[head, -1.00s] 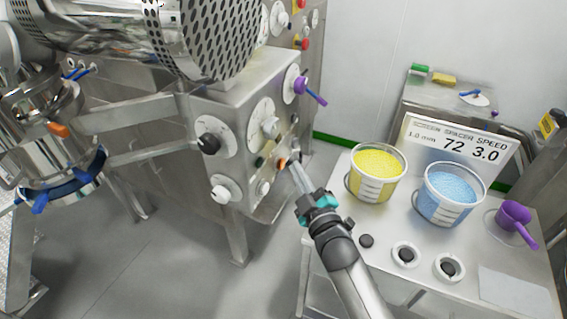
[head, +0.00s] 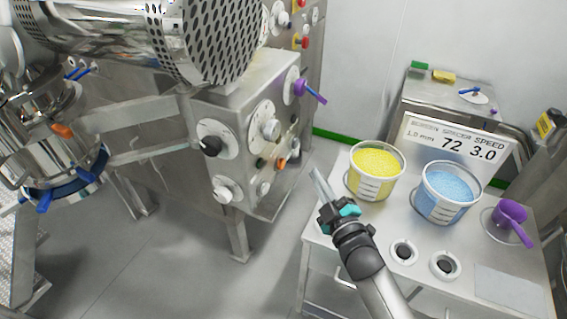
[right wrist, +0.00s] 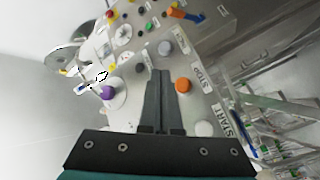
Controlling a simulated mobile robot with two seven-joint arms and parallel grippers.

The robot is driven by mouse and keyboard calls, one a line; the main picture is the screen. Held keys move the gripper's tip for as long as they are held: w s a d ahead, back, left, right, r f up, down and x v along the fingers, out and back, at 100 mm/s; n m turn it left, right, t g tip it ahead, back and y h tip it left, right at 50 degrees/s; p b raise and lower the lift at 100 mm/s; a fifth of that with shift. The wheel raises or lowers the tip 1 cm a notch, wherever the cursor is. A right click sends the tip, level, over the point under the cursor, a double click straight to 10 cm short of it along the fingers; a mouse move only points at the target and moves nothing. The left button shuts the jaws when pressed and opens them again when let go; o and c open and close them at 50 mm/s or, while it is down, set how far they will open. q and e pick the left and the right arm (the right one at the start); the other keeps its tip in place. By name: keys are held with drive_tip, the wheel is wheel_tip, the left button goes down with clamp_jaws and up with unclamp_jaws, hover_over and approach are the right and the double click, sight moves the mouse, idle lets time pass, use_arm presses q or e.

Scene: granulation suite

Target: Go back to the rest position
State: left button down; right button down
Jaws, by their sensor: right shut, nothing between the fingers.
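My right gripper (head: 316,174) is shut and empty. In the head view it hangs in the air between the machine's control box (head: 240,100) and the steel table, left of the yellow bucket. In the right wrist view its closed fingers (right wrist: 159,75) point toward the control panel, where an orange button (right wrist: 183,85) and a purple-tipped handle (right wrist: 107,92) show. The fingers look apart from the panel in the head view. My left gripper is not in view.
A bucket of yellow granules (head: 374,188) and a bucket of blue granules (head: 444,205) stand on the table (head: 512,285) beside my right arm. A purple scoop (head: 510,213) lies at the right. A sign (head: 458,146) stands behind. Open floor (head: 170,270) is at the lower left.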

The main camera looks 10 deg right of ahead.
drive_tip(key=shift+f, duration=0.1)
idle(0.4)
drive_tip(key=s+d+f+m+g+h+b, duration=0.1)
drive_tip(key=s+f+m+g+b, duration=0.3)
drive_tip(key=f, duration=0.9)
drive_tip(key=s+f+g+b, duration=0.2)
drive_tip(key=s+f, duration=0.5)
drive_tip(key=f, duration=0.5)
drive_tip(key=s+d+f+m+g+h+b, duration=0.1)
drive_tip(key=s+f+m+g+b, duration=0.3)
drive_tip(key=f, duration=0.9)
drive_tip(key=s+f+g+b, duration=0.1)
drive_tip(key=s+f+g, duration=0.1)
drive_tip(key=s+f, duration=0.4)
drive_tip(key=s+d+f+m+g+b, duration=0.1)
drive_tip(key=s+f, duration=0.5)
drive_tip(key=s, duration=0.8)
drive_tip(key=s+f+g+h+b, duration=0.1)
drive_tip(key=s+f+g+b, duration=0.1)
drive_tip(key=s+f+g, duration=0.2)
drive_tip(key=s+f, duration=0.3)
drive_tip(key=s, duration=0.3)
drive_tip(key=shift+d+g+b, duration=0.15)
drive_tip(key=shift+g+b, duration=0.15)
drive_tip(key=c, duration=1.6)
unclamp_jaws()
drive_tip(key=shift+w, duration=0.1)
